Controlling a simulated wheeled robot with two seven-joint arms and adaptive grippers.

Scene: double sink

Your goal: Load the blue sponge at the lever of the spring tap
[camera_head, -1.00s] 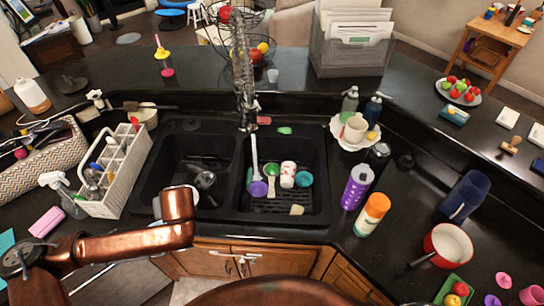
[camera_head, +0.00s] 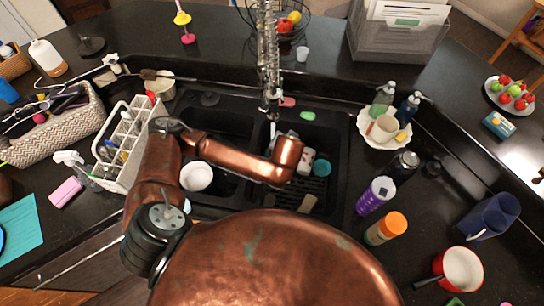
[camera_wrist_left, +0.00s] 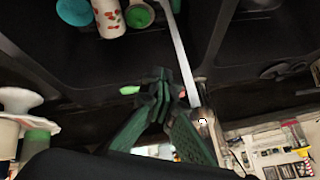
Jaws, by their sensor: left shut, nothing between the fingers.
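The spring tap (camera_head: 268,55) stands behind the double sink; its pale spout (camera_wrist_left: 183,50) crosses the left wrist view. A small reddish piece (camera_head: 287,102) sits beside the tap base; I cannot tell if it is the lever. A small blue block with a yellow mark (camera_head: 498,124) lies on the right counter; I cannot tell if it is the blue sponge. My left arm reaches over the sink and hides its own gripper in the head view. In the left wrist view my left gripper (camera_wrist_left: 165,85) is shut and empty, close to the spout. My right gripper is out of view.
The sink (camera_head: 335,150) holds a red-spotted white cup (camera_wrist_left: 108,18) and a teal cup (camera_head: 321,168). A green piece (camera_head: 308,115) lies behind it. A white caddy (camera_head: 125,140) stands left. Bottles (camera_head: 376,195) and a saucer (camera_head: 362,125) stand right.

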